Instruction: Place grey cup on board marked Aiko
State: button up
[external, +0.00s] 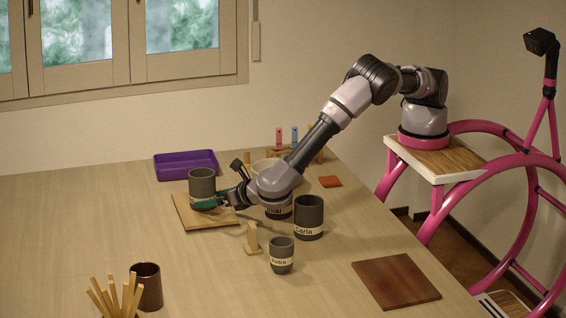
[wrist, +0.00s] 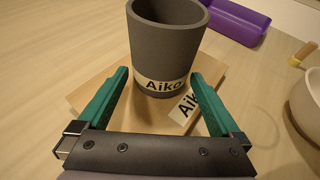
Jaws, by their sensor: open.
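The grey cup (external: 202,180), labelled Aiko, stands upright on a light wooden board (external: 187,218) on the table. In the wrist view the cup (wrist: 166,40) shows its Aiko label towards me, and the board (wrist: 92,84) carries a matching Aiko label partly hidden by my right-hand finger. My gripper (external: 216,202) is open, low over the board. Its green fingers (wrist: 162,82) lie on either side of the cup's near lower part, with gaps visible between them and the cup.
Grey cups labelled Carla (external: 309,218) and Petra (external: 281,254) stand nearby; another is partly behind my arm. A wooden block stand (external: 253,240), brown cup (external: 147,287) and sticks stand nearer the front. A purple tray (external: 186,165) lies behind, a dark board (external: 396,281) at right.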

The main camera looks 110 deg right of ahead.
jog(key=v, duration=0.9)
jog(key=shift+s+a+r, duration=0.2)
jog(key=shift+r, duration=0.1)
jog(key=s+d+r+m+g+y, duration=0.3)
jog(key=s+d+r+m, duration=0.45)
jog(key=d+r, duration=0.25)
jog(key=s+d+r+m+g+y, duration=0.35)
jog(key=s+d+r+m, duration=0.45)
jog(key=r, duration=0.3)
jog(key=s+d+r+m+t+y, duration=0.1)
jog(key=s+r+m+y, duration=0.1)
jog(key=s, duration=0.7)
jog(key=s+d+r+m+t+y, duration=0.2)
jog(key=s+r+m, duration=0.2)
jog(key=s+m, duration=0.3)
jog(key=s+d+r+m+t+y, duration=0.1)
jog(key=s+r+m, duration=0.3)
jog(key=s, duration=0.8)
jog(key=shift+d+m+t+y, duration=0.15)
jog(key=shift+m+t+y, duration=0.5)
